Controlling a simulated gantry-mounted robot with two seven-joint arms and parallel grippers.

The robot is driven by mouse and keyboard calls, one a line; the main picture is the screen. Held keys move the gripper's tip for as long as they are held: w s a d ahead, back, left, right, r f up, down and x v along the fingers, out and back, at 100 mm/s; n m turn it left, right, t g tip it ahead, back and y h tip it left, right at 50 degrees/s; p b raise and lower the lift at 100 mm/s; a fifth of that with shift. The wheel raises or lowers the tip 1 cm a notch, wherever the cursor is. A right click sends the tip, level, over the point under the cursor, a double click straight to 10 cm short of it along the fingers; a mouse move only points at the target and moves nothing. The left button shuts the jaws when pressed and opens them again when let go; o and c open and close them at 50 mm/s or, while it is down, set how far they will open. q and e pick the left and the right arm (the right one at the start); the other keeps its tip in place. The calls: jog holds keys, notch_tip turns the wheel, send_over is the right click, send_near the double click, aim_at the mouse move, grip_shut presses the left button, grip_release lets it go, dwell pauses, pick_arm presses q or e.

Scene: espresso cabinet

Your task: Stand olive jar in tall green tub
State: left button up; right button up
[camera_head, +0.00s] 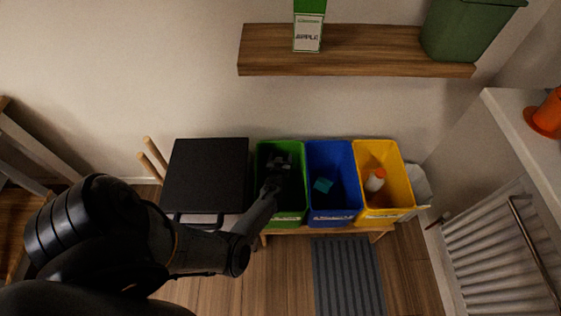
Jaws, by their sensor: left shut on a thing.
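The tall green tub (289,218) stands at the left end of a row of three open tubs against the wall. My left arm reaches up from the lower left, and my left gripper (279,165) is over or inside the mouth of the green tub, pointing away from me. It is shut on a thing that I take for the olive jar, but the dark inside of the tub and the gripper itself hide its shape. I cannot tell how deep it sits. My right gripper is not in view.
A blue tub (333,216) holding a teal item and a yellow tub (385,212) holding a white bottle (375,181) stand to the right. A black box (207,172) stands to the left. A wooden shelf (370,62) with a carton (308,33) hangs above.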

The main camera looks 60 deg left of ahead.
pick_arm(q)
jog(key=shift+f, duration=0.4)
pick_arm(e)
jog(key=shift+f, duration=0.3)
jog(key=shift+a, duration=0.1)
pick_arm(q)
jog(key=shift+f+b, duration=0.55)
jog(key=shift+f, duration=0.05)
jog(key=o, duration=1.3)
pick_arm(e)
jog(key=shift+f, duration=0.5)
